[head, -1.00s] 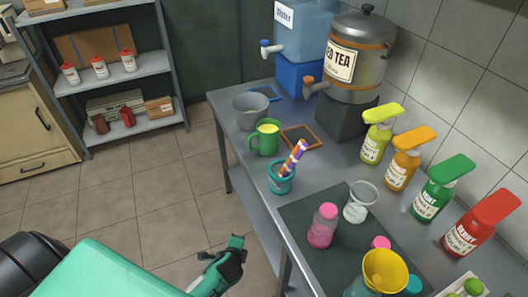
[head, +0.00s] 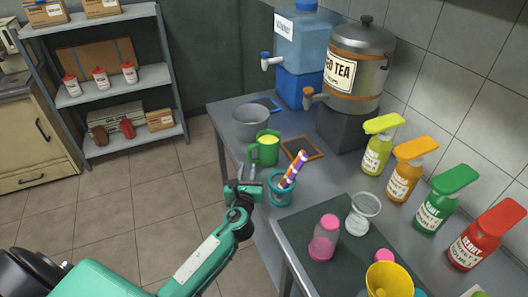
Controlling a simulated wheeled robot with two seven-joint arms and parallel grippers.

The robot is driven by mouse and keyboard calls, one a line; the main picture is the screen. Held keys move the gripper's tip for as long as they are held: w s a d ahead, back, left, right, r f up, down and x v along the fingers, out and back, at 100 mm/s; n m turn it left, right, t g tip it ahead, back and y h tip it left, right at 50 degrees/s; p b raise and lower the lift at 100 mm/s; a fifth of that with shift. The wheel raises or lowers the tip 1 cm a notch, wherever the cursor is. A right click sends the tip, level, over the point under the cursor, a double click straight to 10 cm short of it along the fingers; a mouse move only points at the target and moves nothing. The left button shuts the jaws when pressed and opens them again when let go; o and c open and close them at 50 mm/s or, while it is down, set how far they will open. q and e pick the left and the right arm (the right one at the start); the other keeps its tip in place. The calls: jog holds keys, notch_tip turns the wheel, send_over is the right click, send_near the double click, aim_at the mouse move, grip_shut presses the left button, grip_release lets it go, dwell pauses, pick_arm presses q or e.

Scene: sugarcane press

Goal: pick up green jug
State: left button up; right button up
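The green jug (head: 266,152) stands upright near the left edge of the steel counter, with its handle on the left and pale yellow contents showing at the top. My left gripper (head: 246,173) is just below and left of the jug in the head view, by the counter's edge. Its two fingers point toward the jug with a small gap between them and nothing visible in it. It appears apart from the jug. My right gripper is not in view.
A teal cup with striped straws (head: 282,188) stands close to the right of my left gripper. A grey bowl (head: 250,122) is behind the jug, and a brown-framed slate (head: 302,148) lies to its right. The tea urn (head: 357,68) stands farther back.

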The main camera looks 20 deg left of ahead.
aim_at(249, 154)
pick_arm(q)
jog(key=x, duration=0.9)
jog(key=shift+w+a+f+p, duration=0.2)
jog(key=shift+w+a+p, duration=0.05)
jog(key=shift+a+p, duration=0.05)
jog(key=shift+c, duration=0.4)
grip_shut()
jog(key=shift+r, duration=0.1)
